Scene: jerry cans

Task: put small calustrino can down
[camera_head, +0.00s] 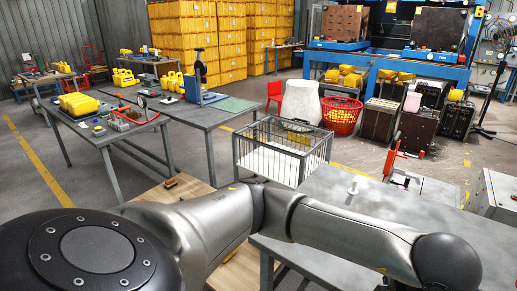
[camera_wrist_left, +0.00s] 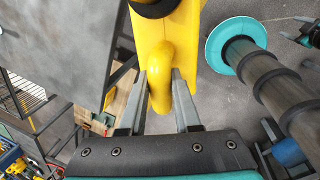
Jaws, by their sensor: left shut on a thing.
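A yellow can (camera_wrist_left: 150,38) fills the upper middle of the left wrist view. It has a rounded handle and a dark cap at the top edge. My left gripper (camera_wrist_left: 160,92) is shut on the handle, with one finger on each side. The can's far end is out of the picture, and its lettering does not show. In the head view my arm crosses the bottom to the right, and neither gripper nor the held can shows there.
A grey table (camera_head: 330,208) with a small white object (camera_head: 353,188) lies beyond my arm; a grey table top (camera_wrist_left: 60,45) also shows in the left wrist view. A wire cage (camera_head: 285,152) stands behind it. Another table (camera_head: 95,133) at left holds several yellow cans.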

